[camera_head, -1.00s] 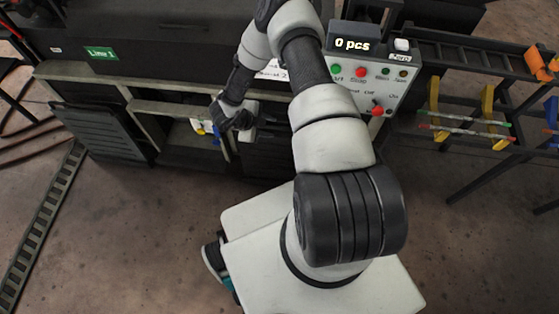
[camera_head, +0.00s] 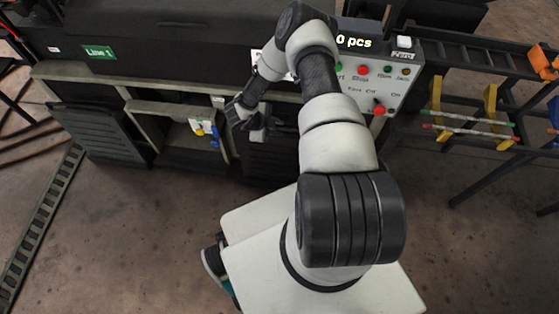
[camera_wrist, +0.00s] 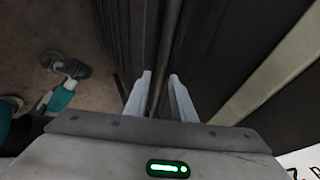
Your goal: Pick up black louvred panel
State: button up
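A black louvred panel (camera_head: 272,163) stands upright low in the machine front, below and behind my gripper in the head view and partly hidden by my arm. A second black louvred panel (camera_head: 98,132) leans tilted against the frame at the far left. My gripper (camera_head: 258,130) is at the top of the nearer panel. In the wrist view, the two pale fingertips of my gripper (camera_wrist: 160,88) are apart. A dark upright edge runs between them, with the dark ribbed panel (camera_wrist: 128,35) to the left. I cannot tell whether the fingers touch it.
A grey frame rail (camera_head: 180,86) runs above the openings. Yellow and blue items (camera_head: 206,130) hang in the middle bay. The control box (camera_head: 375,75) with coloured buttons is right of my arm. The floor in front is mostly clear.

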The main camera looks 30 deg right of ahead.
grip_shut()
dwell(1.1)
jog(key=shift+w+r, duration=0.15)
